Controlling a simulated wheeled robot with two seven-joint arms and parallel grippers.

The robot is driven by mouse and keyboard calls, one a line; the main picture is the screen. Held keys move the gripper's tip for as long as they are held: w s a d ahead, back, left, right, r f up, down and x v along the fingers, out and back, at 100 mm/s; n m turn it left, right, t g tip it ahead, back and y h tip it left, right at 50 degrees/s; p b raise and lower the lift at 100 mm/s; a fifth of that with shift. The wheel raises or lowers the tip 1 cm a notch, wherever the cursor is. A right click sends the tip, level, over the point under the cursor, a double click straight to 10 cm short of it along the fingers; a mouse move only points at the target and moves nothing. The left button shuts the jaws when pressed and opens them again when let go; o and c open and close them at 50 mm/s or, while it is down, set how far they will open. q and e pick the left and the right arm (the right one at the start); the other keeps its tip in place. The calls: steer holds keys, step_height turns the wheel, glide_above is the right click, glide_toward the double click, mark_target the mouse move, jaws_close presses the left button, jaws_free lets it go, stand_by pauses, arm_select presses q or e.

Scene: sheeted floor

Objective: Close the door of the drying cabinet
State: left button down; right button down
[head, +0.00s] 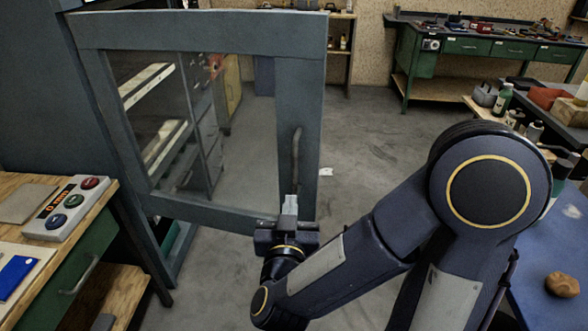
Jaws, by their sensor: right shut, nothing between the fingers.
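The drying cabinet's door (301,105) stands open in the head view, a grey-blue frame with a clear pane and a vertical handle (296,155) on its right side. The cabinet body (35,90) is at the left, with the door hinged at its edge. My right gripper (290,203) is shut and empty at the door's lower right corner, just below the handle. It overlaps the door frame in the picture; I cannot tell whether it touches. My left gripper is not in view.
A wooden-topped bench with a button box (66,207) stands at the lower left, close to the door. A blue table (550,250) with a brown lump (562,284) is at the right. A green workbench (480,48) stands at the back. The concrete floor (370,125) between is mostly clear.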

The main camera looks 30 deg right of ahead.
mark_target(295, 160)
steer(key=p+x, duration=0.1)
steer(key=x, duration=1.1)
steer(key=shift+w+d, duration=0.15)
